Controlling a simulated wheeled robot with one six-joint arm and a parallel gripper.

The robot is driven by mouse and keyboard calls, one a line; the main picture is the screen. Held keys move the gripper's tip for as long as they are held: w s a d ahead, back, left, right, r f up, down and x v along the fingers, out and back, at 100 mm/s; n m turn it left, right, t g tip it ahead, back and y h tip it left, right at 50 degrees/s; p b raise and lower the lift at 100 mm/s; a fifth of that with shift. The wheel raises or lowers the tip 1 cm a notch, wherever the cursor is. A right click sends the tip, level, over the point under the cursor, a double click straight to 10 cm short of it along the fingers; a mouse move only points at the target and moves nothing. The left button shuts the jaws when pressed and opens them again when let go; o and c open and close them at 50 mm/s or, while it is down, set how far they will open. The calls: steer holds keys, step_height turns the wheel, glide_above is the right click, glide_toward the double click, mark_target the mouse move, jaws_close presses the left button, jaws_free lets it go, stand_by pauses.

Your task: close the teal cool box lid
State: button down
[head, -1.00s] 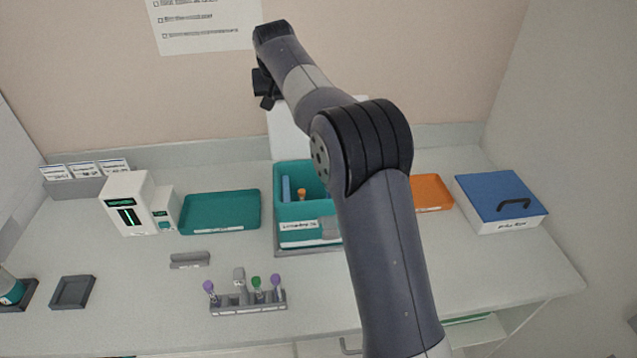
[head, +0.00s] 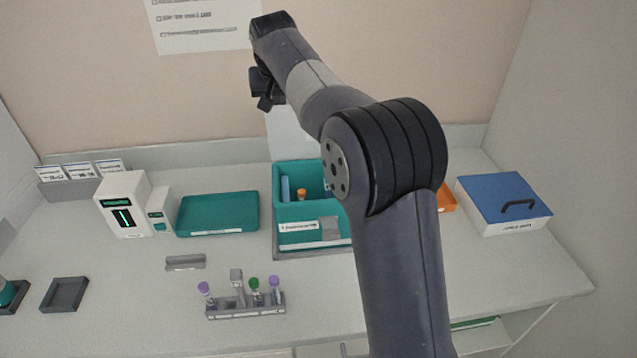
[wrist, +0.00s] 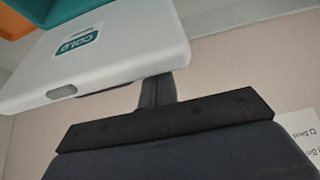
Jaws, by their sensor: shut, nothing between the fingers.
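The teal cool box (head: 285,240) stands open on the bench, with a blue item and an orange-topped item inside. Its white lid (head: 290,132) stands up at the back of the box, largely hidden by my arm in the head view. In the wrist view the lid (wrist: 110,55) shows its teal COLD label and a small slot near its edge. My gripper (head: 264,98) is shut and empty, high beside the lid's upper left, near the wall. In the wrist view its finger reaches to the lid's edge and its tip is hidden; I cannot tell if it touches.
A teal tray (head: 217,213) and a white device (head: 124,205) are left of the box. A tube rack (head: 245,307) stands in front. An orange tray (head: 446,199) and a blue-lidded box (head: 503,197) are on the right. The wall is close behind the lid.

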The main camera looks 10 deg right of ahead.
mark_target(280, 114)
steer(key=s+b, duration=0.2)
steer(key=s, duration=0.1)
steer(key=shift+s+f, duration=0.1)
steer(key=shift+f, duration=0.2)
steer(key=shift+s+b, duration=0.3)
steer(key=shift+s, duration=0.15)
steer(key=s+b, duration=0.1)
steer(key=s+f+b, duration=0.1)
steer(key=s+b, duration=0.1)
steer(key=s, duration=0.1)
steer(key=shift+s+f+b, duration=0.1)
steer(key=shift+f+b, duration=0.25)
